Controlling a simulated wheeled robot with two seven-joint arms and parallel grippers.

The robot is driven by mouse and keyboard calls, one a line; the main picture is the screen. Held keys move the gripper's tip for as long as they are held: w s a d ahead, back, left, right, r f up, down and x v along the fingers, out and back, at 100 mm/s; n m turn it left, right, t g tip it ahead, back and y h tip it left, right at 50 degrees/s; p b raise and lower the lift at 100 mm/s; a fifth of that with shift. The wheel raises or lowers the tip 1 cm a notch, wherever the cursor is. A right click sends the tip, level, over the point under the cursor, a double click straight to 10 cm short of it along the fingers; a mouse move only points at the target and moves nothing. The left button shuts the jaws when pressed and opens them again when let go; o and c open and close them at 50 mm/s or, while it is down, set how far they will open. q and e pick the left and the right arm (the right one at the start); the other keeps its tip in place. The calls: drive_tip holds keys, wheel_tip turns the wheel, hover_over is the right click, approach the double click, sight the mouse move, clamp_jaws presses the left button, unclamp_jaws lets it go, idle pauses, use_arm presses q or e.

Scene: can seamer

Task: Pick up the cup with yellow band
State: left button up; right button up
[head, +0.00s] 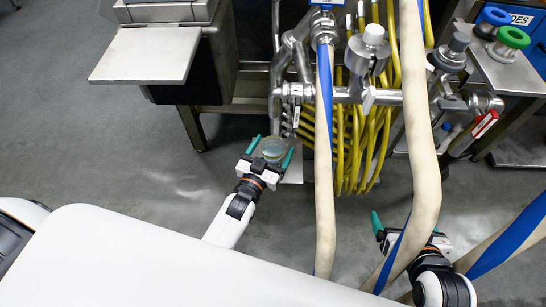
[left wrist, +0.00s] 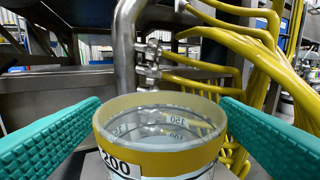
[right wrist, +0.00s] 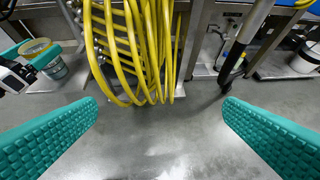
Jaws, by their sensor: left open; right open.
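The cup with yellow band (left wrist: 160,160) is clear, with printed numbers and a yellow band around its rim. It stands upright and looks empty. In the head view the cup (head: 272,150) sits between the teal fingers of my left gripper (head: 275,145). My left gripper (left wrist: 160,105) is open, one finger on each side; whether either finger touches the cup is unclear. The cup (right wrist: 52,68) also shows at the left of the right wrist view. My right gripper (right wrist: 160,103) is open and empty. In the head view it is partly hidden behind a hose.
Yellow hoses (right wrist: 135,50) hang between the two grippers. Thick beige-and-blue hoses (head: 325,180) cross in front of my right arm. Steel pipes (left wrist: 125,50) stand just behind the cup. A metal shelf (head: 145,55) is at upper left. The grey floor (right wrist: 160,145) below my right gripper is clear.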

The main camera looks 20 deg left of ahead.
use_arm(q)
drive_tip(key=shift+w+d, duration=0.15)
drive_tip(key=shift+w, duration=1.1)
use_arm(e)
drive_tip(key=shift+w+a+r+t+y, duration=0.15)
drive_tip(key=shift+w+a+r+t, duration=0.1)
drive_tip(key=shift+w+r+t, duration=0.3)
drive_tip(key=shift+w+a+r+t+y, duration=0.15)
drive_tip(key=shift+w+a+r+t, duration=0.1)
drive_tip(key=shift+w+r+t, duration=0.3)
use_arm(q)
drive_tip(key=shift+c, duration=0.2)
drive_tip(key=c, duration=1.1)
drive_tip(key=shift+r, duration=0.1)
use_arm(e)
drive_tip(key=shift+s+f, duration=0.1)
